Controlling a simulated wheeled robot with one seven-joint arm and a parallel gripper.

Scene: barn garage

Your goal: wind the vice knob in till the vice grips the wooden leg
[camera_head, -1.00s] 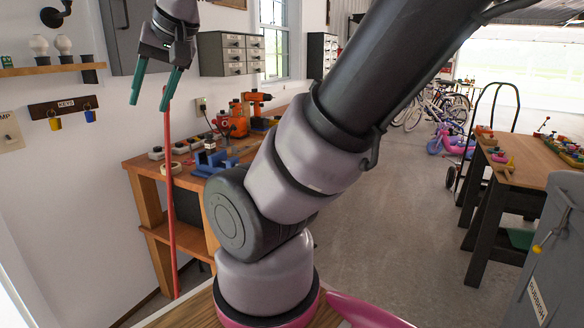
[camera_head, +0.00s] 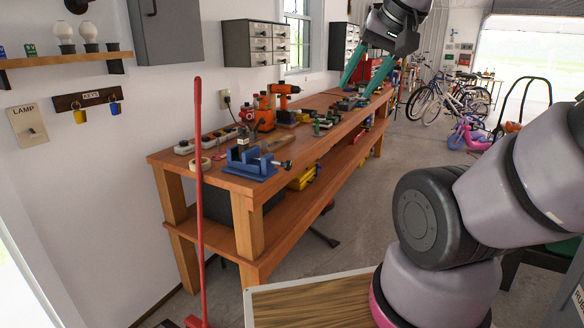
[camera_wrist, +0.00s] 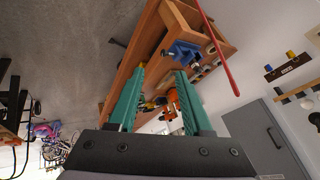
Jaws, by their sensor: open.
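A blue vice (camera_head: 250,165) sits on the near end of the long wooden workbench (camera_head: 330,115), and it also shows upside down in the wrist view (camera_wrist: 184,50). Its dark knob (camera_head: 284,165) sticks out on the right side, toward the bench's front edge. A small upright piece (camera_head: 243,141) stands at the vice; I cannot tell whether it is the wooden leg or whether the jaws touch it. My gripper (camera_head: 357,87) is open with green fingers, raised well above the floor and clear of the vice. In the wrist view nothing is between its fingers (camera_wrist: 161,72).
A red pole (camera_head: 199,190) stands upright in front of the bench's left end. Grey drawers (camera_head: 262,43) hang above.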

